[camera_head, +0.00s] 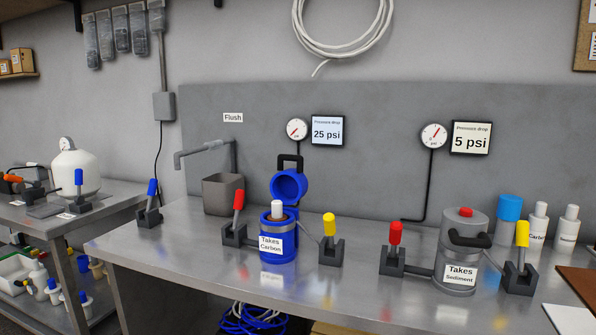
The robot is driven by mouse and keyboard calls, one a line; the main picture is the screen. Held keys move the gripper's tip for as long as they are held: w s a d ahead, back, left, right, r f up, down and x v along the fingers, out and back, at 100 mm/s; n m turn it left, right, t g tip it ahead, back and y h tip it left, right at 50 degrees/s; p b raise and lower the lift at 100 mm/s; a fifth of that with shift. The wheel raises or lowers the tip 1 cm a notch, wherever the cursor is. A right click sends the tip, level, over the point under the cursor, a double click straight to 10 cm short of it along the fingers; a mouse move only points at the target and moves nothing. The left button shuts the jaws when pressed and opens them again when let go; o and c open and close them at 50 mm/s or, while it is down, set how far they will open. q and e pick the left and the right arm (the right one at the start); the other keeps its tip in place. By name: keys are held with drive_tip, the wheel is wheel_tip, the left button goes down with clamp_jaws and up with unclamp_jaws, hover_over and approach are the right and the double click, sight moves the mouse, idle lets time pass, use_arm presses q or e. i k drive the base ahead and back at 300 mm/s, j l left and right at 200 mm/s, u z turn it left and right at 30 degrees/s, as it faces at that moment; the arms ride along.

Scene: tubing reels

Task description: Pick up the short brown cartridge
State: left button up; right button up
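The blue housing (290,251) labelled "Takes Carbon" stands on the metal bench with its round blue lid (289,186) swung open. A white cylindrical end (277,207) sticks up from its mouth, with a little brown showing around its base. I cannot tell whether this is the short brown cartridge; no separate short brown cartridge is clearly visible elsewhere. Neither of my grippers is in view.
Red and yellow valve handles flank the blue housing and the grey "Takes Sediment" housing (461,281). A blue-capped cylinder (509,209) and white bottles (538,224) stand at right. A grey bin (222,195) stands at left. The bench front (220,278) is clear.

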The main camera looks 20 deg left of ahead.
sight(277, 215)
drive_tip(key=l+u, duration=0.45)
drive_tip(key=i+l+u, duration=0.1)
drive_tip(key=l+u, duration=0.15)
drive_tip(key=u, duration=0.25)
